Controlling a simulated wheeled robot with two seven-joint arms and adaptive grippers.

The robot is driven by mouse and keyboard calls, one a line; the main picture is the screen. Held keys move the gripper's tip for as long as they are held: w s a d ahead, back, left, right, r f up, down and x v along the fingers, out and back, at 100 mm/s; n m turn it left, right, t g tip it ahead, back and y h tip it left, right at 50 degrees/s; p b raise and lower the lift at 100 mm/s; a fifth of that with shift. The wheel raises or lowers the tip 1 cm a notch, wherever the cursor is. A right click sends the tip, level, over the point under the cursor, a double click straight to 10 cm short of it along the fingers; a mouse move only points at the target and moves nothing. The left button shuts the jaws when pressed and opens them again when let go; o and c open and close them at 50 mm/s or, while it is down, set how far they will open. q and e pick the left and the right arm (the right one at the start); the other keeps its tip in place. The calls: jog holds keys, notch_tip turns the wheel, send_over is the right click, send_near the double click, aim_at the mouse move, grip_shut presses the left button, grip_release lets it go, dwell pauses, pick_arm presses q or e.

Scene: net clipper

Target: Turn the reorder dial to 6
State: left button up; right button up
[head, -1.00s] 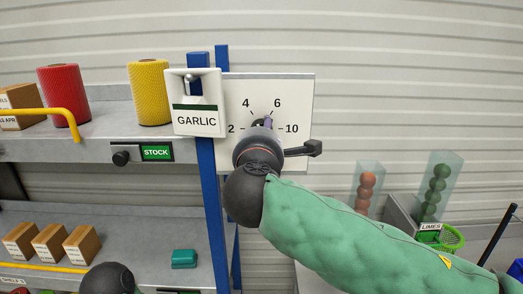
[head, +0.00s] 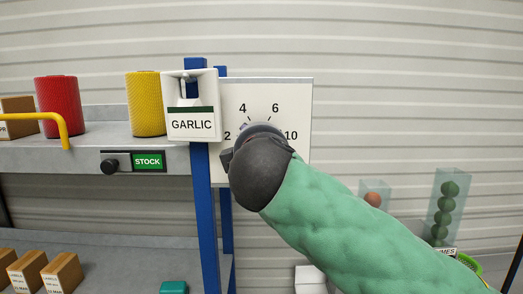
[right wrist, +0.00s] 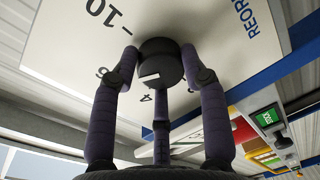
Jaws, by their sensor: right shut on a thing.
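The reorder dial's white panel (head: 297,100) shows 2, 4, 6 and 10 in the head view. My right gripper (head: 262,130) is at the middle of the panel, and my wrist and green-sleeved arm hide the knob there. In the right wrist view the black knob (right wrist: 160,64) sits between the dark fingers of my right gripper (right wrist: 160,54), which are shut on it. A pale notch shows on the knob, on the side toward the 4. Part of the number ring is hidden by the fingers. My left gripper is not in view.
A GARLIC sign box (head: 191,123) and a blue post (head: 204,220) stand just left of the panel. The shelf (head: 60,156) holds red and yellow rolls and carries a STOCK label with a black knob (head: 110,167). Clear tubes of produce (head: 448,205) stand at right.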

jog(key=shift+a+f+m+b, duration=0.3)
jog(key=shift+a+m+b, duration=0.05)
jog(key=shift+m, duration=0.05)
jog(key=shift+r, duration=0.2)
jog(key=o, duration=1.2)
jog(key=shift+c, duration=0.2)
jog(key=s+r, duration=0.1)
jog(key=s, duration=1.1)
jog(key=shift+d, duration=0.35)
jog(key=shift+m, duration=0.3)
